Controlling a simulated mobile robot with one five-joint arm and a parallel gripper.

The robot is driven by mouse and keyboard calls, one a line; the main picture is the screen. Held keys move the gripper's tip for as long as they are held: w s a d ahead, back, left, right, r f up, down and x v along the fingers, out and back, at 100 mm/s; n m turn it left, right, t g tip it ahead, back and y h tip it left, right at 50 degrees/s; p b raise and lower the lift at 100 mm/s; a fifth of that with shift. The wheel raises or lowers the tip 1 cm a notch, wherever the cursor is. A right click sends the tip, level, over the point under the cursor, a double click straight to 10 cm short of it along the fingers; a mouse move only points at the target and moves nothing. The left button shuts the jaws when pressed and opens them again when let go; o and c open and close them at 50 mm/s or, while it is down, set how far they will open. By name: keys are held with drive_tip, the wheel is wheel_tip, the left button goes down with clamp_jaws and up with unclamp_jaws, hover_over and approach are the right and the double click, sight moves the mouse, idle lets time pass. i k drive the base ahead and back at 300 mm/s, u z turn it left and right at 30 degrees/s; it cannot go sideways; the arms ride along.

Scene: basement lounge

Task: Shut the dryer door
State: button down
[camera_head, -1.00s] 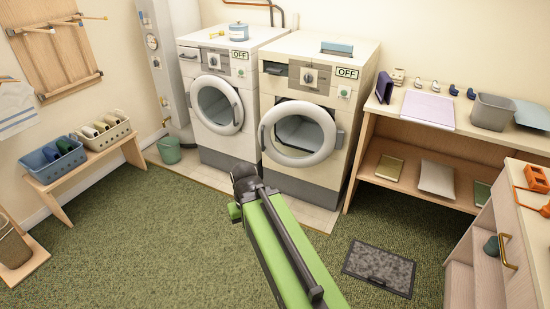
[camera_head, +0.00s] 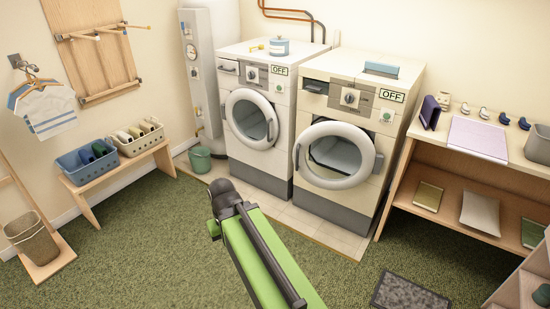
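Two white front-loading machines stand side by side against the back wall. The right one, which looks like the dryer (camera_head: 357,205), has a round ring-shaped door (camera_head: 336,180) with a handle at its left edge. This door stands a little off the front, ajar, with a dark gap and the drum opening showing behind it. The left machine (camera_head: 252,162) has its round door shut, as far as I can see. My gripper (camera_head: 224,192), at the dark end of my green arm, is over the carpet in front of the left machine, apart from both. Its fingers cannot be made out.
A shelf unit (camera_head: 400,203) stands right of the dryer. A dark mat (camera_head: 410,294) lies on the carpet at lower right. A green bucket (camera_head: 200,160) and a bench (camera_head: 92,188) with two baskets are at left.

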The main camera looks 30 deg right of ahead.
sight(371, 163)
drive_tip(key=u, duration=0.3)
drive_tip(key=i, duration=1.45)
drive_tip(key=z, duration=0.45)
